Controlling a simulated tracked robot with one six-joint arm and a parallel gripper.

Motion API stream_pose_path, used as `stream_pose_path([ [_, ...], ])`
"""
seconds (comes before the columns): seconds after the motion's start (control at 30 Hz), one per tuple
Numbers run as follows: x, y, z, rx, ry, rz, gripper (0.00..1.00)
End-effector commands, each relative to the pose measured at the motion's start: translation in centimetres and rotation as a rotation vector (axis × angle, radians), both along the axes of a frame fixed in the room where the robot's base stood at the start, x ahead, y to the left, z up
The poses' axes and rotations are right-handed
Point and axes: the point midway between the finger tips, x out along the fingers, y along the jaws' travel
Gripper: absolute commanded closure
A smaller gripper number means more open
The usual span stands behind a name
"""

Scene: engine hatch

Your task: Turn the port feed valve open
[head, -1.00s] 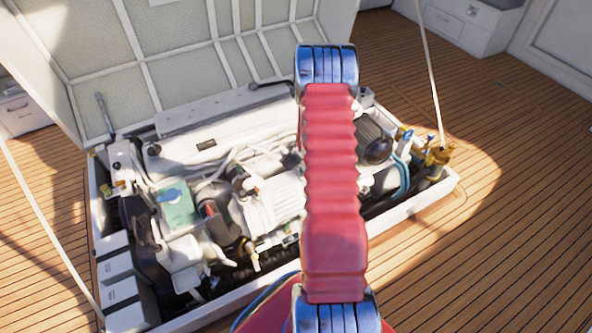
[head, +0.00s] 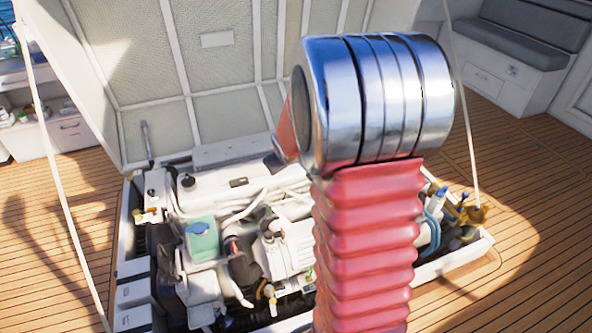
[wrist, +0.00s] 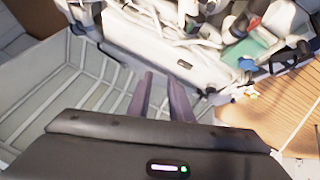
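I cannot tell which fitting is the port feed valve. In the head view a blue-handled fitting (head: 438,192) and brass fittings (head: 470,214) sit at the engine bay's right end, partly behind my arm. A small brass fitting (head: 148,216) is at the bay's left end. In the wrist view a small brass-and-white fitting (wrist: 246,93) lies right of my gripper (wrist: 161,78). Its two dark fingers stand apart with nothing between them. They are clear of that fitting. My gripper is hidden in the head view.
The raised hatch lid (head: 215,70) stands behind the engine (head: 225,190). A teal tank with a blue cap (head: 201,240) is at the left of the engine. Thin stays (head: 60,185) run beside the lid. Open wooden deck (head: 540,260) lies to the right.

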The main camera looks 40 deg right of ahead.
Motion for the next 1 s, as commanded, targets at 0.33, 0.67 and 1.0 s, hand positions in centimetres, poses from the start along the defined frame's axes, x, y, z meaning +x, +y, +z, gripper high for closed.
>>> stream_pose_path([
  [0.33,-4.1,7.2,6.9,0.048,0.017,-0.008,0.81],
  [0.67,-9.7,13.9,11.2,0.113,0.041,-0.002,0.81],
  [1.0,-16.7,20.0,14.0,0.194,0.071,0.024,0.81],
])
